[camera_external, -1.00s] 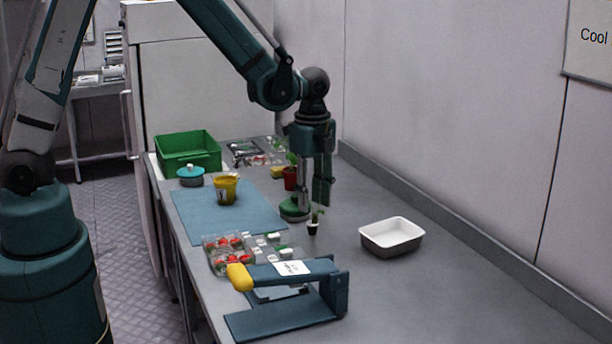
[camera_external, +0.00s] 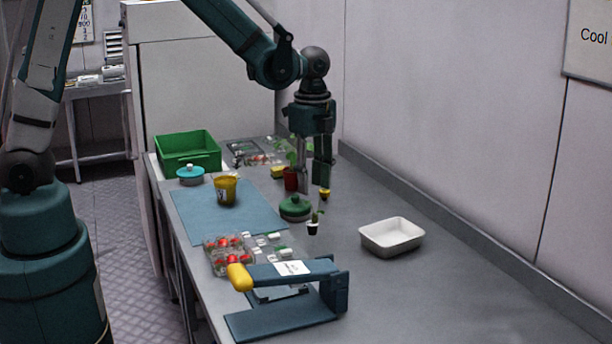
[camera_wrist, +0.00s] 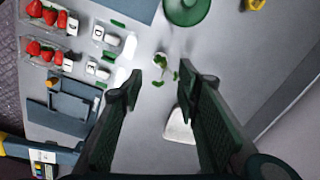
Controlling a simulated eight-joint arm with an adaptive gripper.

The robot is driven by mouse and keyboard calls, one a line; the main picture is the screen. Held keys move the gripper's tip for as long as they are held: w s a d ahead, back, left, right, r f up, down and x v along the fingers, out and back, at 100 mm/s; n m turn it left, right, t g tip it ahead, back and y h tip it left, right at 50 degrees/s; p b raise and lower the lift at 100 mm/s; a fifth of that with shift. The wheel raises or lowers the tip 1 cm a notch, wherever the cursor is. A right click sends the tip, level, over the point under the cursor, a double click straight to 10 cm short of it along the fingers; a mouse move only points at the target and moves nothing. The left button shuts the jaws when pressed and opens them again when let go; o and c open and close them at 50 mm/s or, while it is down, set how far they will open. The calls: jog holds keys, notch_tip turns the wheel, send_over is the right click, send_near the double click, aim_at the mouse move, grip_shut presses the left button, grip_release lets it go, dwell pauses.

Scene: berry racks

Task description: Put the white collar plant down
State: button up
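The white collar plant (camera_external: 313,226) is a small green seedling in a dark pot with a white rim. It stands upright on the grey table, between the green-lidded pot and the white tray. In the wrist view the plant (camera_wrist: 164,68) shows just beyond my fingertips, with leaves over the pale collar. My gripper (camera_external: 315,188) points down above the plant. In the wrist view my gripper (camera_wrist: 160,86) has its two fingers well apart, with nothing held between them.
A white tray (camera_external: 391,234) stands to the right. A green-lidded pot (camera_external: 295,207) is close behind the plant. Clear boxes of strawberries (camera_external: 229,254) and a blue sealer-like device (camera_external: 288,314) lie in front. A blue mat (camera_external: 196,211) is at left. The right front table is clear.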

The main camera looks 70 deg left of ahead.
jog(key=s+r+n+t, duration=0.3)
jog(key=s+r+n, duration=0.2)
jog(key=s+r, duration=0.75)
jog(key=s+r+n+t, duration=0.2)
jog(key=s+r+n, duration=0.1)
jog(key=s, duration=0.4)
jog(key=s+a+r+n+t, duration=0.1)
jog(key=s+r+n+t, duration=0.1)
jog(key=s+n, duration=0.3)
jog(key=shift+s+r, duration=0.8)
jog(key=shift+s, duration=0.75)
jog(key=shift+f, duration=0.1)
notch_tip(320, 180, down, 7)
jog(key=b, duration=0.7)
